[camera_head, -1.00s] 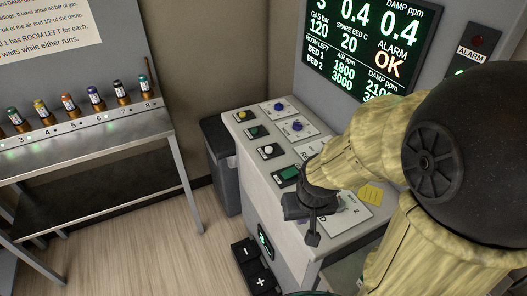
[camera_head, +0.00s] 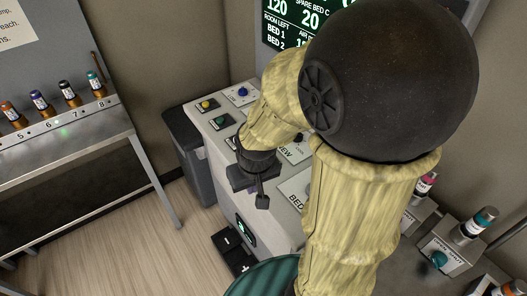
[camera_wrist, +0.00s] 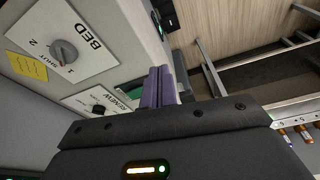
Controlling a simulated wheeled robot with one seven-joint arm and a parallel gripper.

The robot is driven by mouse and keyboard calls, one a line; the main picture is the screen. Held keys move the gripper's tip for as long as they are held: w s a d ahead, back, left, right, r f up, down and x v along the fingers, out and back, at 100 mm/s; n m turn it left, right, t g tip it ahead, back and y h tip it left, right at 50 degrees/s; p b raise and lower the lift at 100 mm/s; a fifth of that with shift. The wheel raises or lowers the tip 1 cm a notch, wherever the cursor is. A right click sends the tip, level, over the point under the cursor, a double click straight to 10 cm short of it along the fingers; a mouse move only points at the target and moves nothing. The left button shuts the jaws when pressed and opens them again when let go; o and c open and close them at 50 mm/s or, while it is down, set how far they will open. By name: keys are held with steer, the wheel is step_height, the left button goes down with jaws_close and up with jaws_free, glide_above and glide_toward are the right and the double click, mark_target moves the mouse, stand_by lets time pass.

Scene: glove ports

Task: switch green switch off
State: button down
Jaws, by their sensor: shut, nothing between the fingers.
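My gripper (camera_head: 262,201) is over the left edge of the sloped grey console (camera_head: 213,138) in the head view. In the wrist view its two fingers (camera_wrist: 160,88) are together, with nothing between them. A bright green switch part (camera_wrist: 133,87) shows just left of the fingers in the wrist view, partly hidden by them and the gripper body; its on or off position cannot be told. In the head view my arm and gripper cover that area. I cannot tell whether the fingers touch anything.
A yellow button (camera_head: 207,105) and a blue knob (camera_head: 243,91) are at the console's far end. The BED knob (camera_wrist: 63,52) is left in the wrist view. A grey bin (camera_head: 188,140) stands beside the console. The floor (camera_head: 150,215) left of it is clear.

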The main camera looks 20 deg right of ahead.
steer(key=w+d+r+n+g+p, duration=0.1)
steer(key=w+d+r+p, duration=0.1)
steer(key=w+d, duration=0.2)
steer(key=w+d+r+n+g+h+p, duration=0.1)
steer(key=w+d+r+p, duration=0.2)
steer(key=w, duration=0.8)
steer(key=shift+w+d+r, duration=0.2)
steer(key=shift+d+r, duration=0.05)
steer(key=shift+d, duration=0.5)
steer(key=shift+f, duration=0.1)
steer(key=f+p, duration=0.1)
steer(key=f, duration=0.3)
steer(key=d+f+p, duration=0.1)
steer(key=f, duration=0.4)
steer(key=f+p, duration=0.1)
steer(key=f, duration=0.3)
steer(key=shift+w+d+f, duration=0.15)
steer(key=shift+d, duration=0.15)
steer(key=shift+f, duration=0.2)
